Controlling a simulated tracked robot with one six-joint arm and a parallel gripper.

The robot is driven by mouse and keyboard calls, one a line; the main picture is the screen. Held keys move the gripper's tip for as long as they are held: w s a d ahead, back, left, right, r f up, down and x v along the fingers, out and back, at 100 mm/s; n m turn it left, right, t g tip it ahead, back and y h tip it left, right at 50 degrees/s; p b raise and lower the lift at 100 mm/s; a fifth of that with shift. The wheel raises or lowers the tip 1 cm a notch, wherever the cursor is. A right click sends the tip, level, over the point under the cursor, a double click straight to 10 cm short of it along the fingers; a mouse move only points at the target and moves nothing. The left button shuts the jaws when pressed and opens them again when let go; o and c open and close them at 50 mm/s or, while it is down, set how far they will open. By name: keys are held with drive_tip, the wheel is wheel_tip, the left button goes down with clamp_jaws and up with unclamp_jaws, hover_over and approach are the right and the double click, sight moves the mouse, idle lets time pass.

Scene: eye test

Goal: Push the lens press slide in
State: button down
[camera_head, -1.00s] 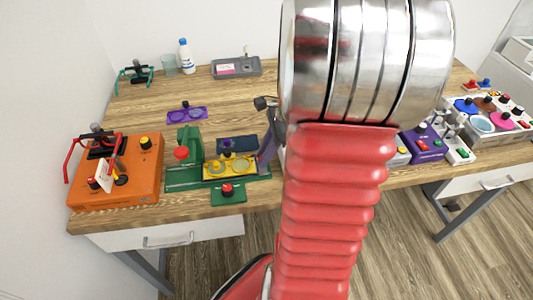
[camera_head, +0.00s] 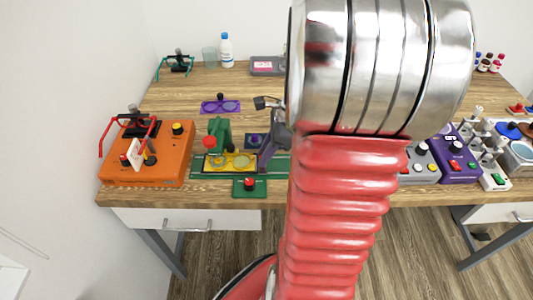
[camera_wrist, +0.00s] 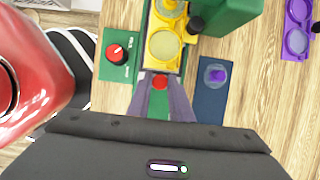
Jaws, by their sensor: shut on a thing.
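The lens press has a green base (camera_head: 276,166), a green tower (camera_head: 219,128) and a red knob (camera_head: 209,142). Its yellow slide (camera_head: 231,165) holds round lenses and lies on the base, its left part below the red knob. In the wrist view the slide (camera_wrist: 163,62) runs beside the green tower (camera_wrist: 232,14) and a black cylinder. My gripper (camera_wrist: 163,92) is shut on the slide's red handle (camera_wrist: 160,82) at its outer end. In the head view my gripper (camera_head: 266,158) is at the slide's right end and hides the handle.
A green box with a red knob (camera_head: 248,184) stands in front of the press. A dark blue plate with a purple knob (camera_wrist: 213,78) lies behind it. An orange box (camera_head: 150,160) is at the left, a purple lens plate (camera_head: 220,107) at the back.

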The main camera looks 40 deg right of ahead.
drive_tip(key=shift+w+a, duration=0.15)
drive_tip(key=c, duration=1.6)
unclamp_jaws()
drive_tip(key=v, duration=1.3)
drive_tip(key=shift+d+r, duration=0.25)
drive_tip(key=shift+r, duration=0.05)
